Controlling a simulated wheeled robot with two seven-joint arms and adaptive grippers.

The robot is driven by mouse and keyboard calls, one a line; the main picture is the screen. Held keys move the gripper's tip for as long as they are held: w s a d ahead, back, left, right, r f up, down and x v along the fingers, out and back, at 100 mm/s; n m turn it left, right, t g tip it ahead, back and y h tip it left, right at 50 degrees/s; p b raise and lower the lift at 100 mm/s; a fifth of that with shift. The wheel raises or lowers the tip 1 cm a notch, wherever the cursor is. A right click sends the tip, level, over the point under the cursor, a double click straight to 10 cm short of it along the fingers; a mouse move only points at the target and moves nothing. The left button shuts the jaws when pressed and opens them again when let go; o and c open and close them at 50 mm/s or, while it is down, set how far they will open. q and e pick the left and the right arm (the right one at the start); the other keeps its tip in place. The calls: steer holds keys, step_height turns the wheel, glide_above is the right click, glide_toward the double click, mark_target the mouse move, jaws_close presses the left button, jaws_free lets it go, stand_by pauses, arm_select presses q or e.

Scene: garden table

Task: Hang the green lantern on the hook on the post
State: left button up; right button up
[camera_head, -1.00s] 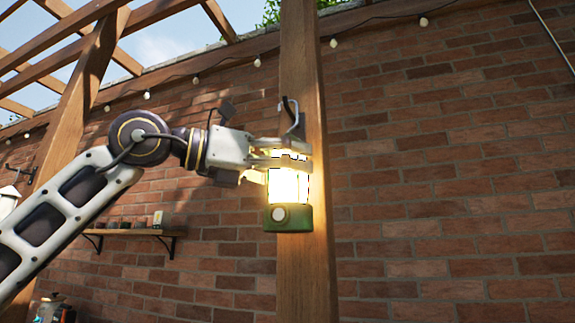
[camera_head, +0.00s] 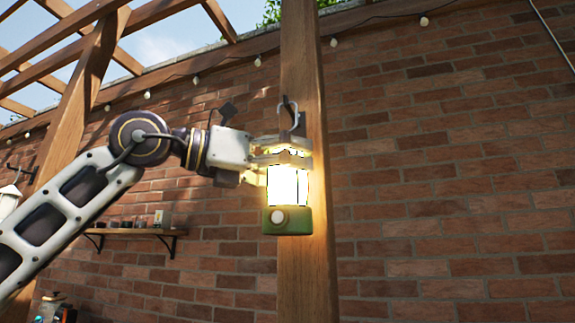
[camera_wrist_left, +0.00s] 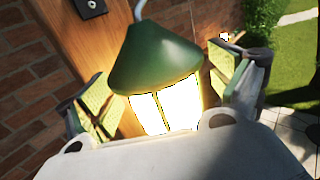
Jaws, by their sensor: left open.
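The lit green lantern (camera_head: 287,221) is upright in front of the wooden post (camera_head: 306,275). Its grey handle (camera_head: 284,108) stands up at the dark hook (camera_head: 299,125) on the post; the exact contact is too small to tell. The lantern's green cap (camera_wrist_left: 158,58) shows in the left wrist view. My left gripper (camera_head: 284,152) is at the lantern's upper part and hides the cap in the head view. In the left wrist view its fingers (camera_wrist_left: 165,98) stand apart on either side of the lantern, with gaps. My right gripper is out of view.
A brick wall (camera_head: 440,190) stands behind the post. A small shelf (camera_head: 135,232) with several little pots is on the wall at left. A string of bulbs runs high along the wall. Open space lies right of the post.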

arm_select(q)
steer(key=v, duration=1.2)
steer(key=shift+r, duration=0.1)
stand_by(0.7)
